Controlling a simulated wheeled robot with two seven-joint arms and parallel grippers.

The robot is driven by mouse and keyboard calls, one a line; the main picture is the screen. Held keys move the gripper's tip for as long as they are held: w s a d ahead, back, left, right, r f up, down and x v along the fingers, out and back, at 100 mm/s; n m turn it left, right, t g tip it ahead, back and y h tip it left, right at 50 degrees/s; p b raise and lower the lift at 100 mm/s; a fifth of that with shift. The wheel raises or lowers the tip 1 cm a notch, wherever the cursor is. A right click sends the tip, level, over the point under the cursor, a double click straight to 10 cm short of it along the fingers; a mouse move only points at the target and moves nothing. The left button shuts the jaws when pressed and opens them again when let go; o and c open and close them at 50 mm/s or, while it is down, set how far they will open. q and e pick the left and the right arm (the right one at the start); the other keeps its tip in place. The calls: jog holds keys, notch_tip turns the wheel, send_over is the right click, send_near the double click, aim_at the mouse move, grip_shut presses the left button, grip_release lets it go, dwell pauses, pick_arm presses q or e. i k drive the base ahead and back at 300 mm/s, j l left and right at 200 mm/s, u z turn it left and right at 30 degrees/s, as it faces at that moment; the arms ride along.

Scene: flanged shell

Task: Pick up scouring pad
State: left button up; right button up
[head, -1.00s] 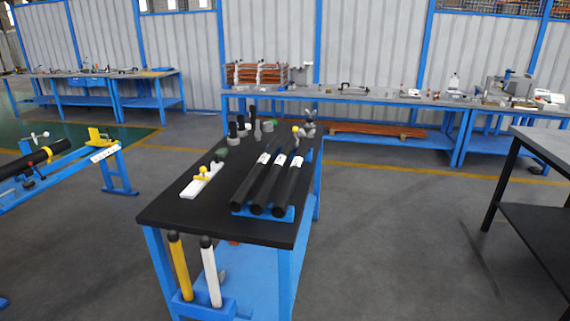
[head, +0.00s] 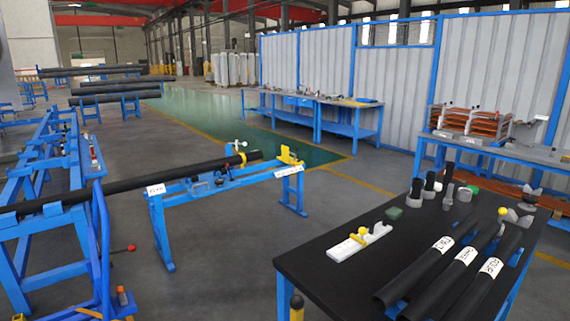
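A small dark green block (head: 394,213), which looks like the scouring pad, lies on the black-topped table (head: 312,262) at the right of the head view. It sits just behind a white fixture with a yellow knob (head: 360,242). A second, brighter green item (head: 474,189) shows farther back among the dark cylinders; it is too small to tell what it is. Neither of my grippers is in view.
Several black pipes with white labels (head: 455,270) lie on the table's right part. A long black pipe rests on a blue stand (head: 205,185) to the left. Open grey floor (head: 215,260) lies between stand and table.

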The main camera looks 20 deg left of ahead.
aim_at(393, 213)
jog(key=i+j+z, duration=0.25)
jog(key=j, duration=0.35)
jog(key=i+j+z, duration=0.3)
jog(key=j, duration=0.3)
jog(key=i+j+z, duration=0.1)
jog(key=j+z, duration=0.15)
jog(key=j, duration=0.4)
jog(key=i+j+z, duration=0.1)
jog(key=j+z, duration=0.15)
jog(key=j, duration=0.45)
jog(key=j+z, duration=0.25)
jog(key=j, duration=0.45)
jog(key=i+j+z, duration=0.25)
jog(key=j+z, duration=0.15)
jog(key=j, duration=0.55)
jog(key=i+j+z, duration=0.15)
jog(key=j+z, duration=0.25)
jog(key=j, duration=0.6)
jog(key=j+z, duration=0.4)
jog(key=j, duration=0.6)
